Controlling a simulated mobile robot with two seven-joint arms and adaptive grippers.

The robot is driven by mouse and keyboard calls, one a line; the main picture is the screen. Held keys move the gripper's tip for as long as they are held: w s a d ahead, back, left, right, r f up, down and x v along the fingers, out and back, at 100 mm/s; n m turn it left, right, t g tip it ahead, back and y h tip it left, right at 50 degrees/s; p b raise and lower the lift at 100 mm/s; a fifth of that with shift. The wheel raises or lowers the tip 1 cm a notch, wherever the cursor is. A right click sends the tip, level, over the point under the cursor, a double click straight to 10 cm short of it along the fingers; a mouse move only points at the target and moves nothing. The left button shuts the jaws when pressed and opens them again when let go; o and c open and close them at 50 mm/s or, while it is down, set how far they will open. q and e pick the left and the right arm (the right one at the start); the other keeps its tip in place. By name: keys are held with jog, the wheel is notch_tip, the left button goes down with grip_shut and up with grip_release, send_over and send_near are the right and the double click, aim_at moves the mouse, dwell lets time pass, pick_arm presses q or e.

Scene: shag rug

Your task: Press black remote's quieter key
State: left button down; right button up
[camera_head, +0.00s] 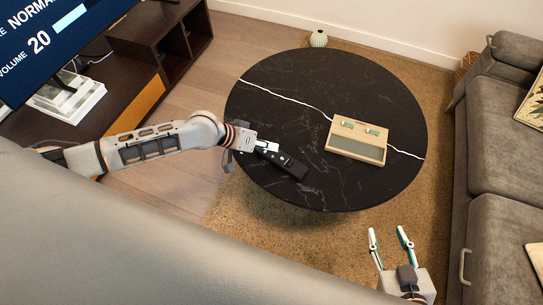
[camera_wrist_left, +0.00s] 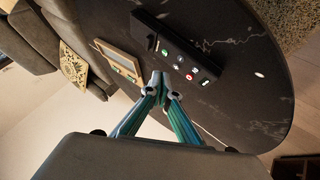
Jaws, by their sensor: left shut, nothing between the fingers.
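The black remote (camera_head: 285,164) lies on the round black table near its left front edge. In the left wrist view the remote (camera_wrist_left: 176,45) shows several small keys, one with a red mark and one with a green mark; their labels are too small to read. My left gripper (camera_head: 268,147) is shut and empty, close to the remote's left end. In the left wrist view its fingertips (camera_wrist_left: 160,84) are just beside the key row, and I cannot tell whether they touch. My right gripper (camera_head: 390,236) is open and empty, in front of the table. The TV (camera_head: 48,38) reads volume 20.
A beige box-shaped device (camera_head: 357,141) with two small green-marked parts on top sits right of the remote on the round table (camera_head: 300,78). A grey sofa (camera_head: 500,150) stands at the right. A dark TV cabinet (camera_head: 125,75) stands at the left. A small white vase (camera_head: 318,38) is behind the table.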

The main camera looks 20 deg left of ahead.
pick_arm(q)
jog(key=shift+r+p, duration=0.85)
jog(key=shift+r, duration=0.55)
jog(key=shift+f, duration=0.15)
pick_arm(e)
jog(key=r, duration=0.1)
jog(key=w+r, duration=0.1)
jog(key=r, duration=0.1)
jog(key=shift+w+r+t, duration=0.25)
jog(key=shift+r+t, duration=0.05)
dwell(0.4)
